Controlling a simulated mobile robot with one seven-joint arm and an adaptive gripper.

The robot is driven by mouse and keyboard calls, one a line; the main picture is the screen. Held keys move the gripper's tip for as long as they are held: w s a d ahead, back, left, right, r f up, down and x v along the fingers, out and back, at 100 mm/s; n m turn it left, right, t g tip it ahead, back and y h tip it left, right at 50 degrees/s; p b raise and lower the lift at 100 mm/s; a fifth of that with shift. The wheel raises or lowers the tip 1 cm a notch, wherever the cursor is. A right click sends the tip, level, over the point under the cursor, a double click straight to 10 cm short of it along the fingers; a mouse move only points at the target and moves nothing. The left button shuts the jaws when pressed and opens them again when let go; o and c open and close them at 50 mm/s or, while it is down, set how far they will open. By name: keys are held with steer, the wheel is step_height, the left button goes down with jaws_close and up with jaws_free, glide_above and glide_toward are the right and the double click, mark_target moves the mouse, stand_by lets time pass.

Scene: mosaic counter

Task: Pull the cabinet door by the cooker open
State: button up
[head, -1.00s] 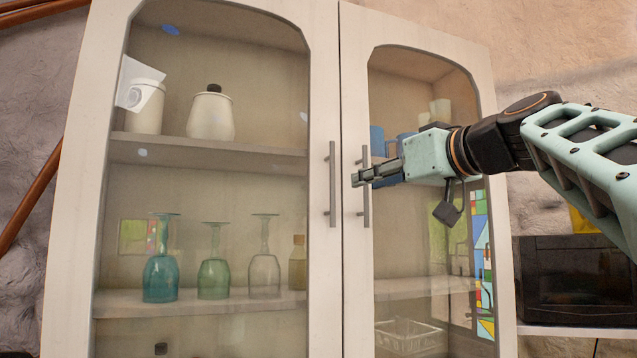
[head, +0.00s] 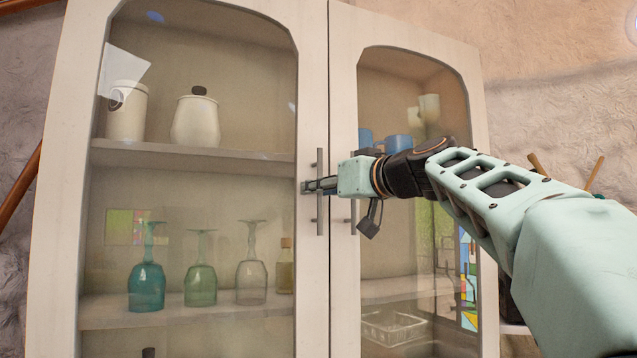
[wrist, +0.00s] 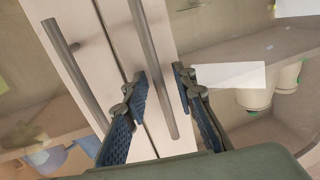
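The cabinet has two white-framed glass doors, the left door (head: 312,80) and the right door (head: 343,90), both shut. Each has a vertical grey bar handle near the middle seam. My gripper (head: 312,186) is at the left door's handle (head: 320,165). In the wrist view, which shows the cabinet turned about, my gripper (wrist: 160,88) is open, with one finger on each side of that handle (wrist: 153,60) and small gaps. The right door's handle (wrist: 73,70) is outside the fingers there; in the head view my gripper partly hides it.
Behind the left glass are white jars (head: 195,122) above and several upturned glasses (head: 201,283) below. Blue cups (head: 397,144) and a wire basket (head: 394,327) show behind the right glass. My arm covers the lower right; a dark appliance is mostly hidden there.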

jaws_close()
steer(key=shift+s, duration=0.1)
stand_by(0.6)
